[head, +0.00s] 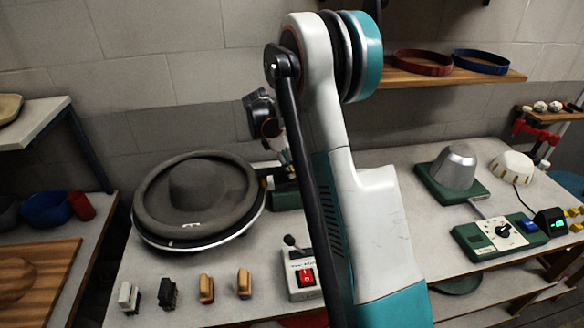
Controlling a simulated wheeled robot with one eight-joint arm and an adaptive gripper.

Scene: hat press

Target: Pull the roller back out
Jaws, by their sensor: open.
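A grey felt hat (196,190) with a wide, raised brim lies on a round turntable (160,243) on the left of the bench. A dark green base (286,199) stands at the right edge of the brim, partly hidden behind my arm. The roller cannot be made out clearly; the spot by the brim is small and crowded. My gripper (284,158) is just above this base, at the right side of the hat. It is open, but its fingertips are mostly hidden, and I cannot tell whether they touch anything.
A control box with a red switch (306,275) and several small brushes (206,288) stand in front of the hat. To the right are a metal dome (454,166) on a green base, a pale hat form (511,167) and a green control box (500,236). A wall shelf (440,76) hangs behind.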

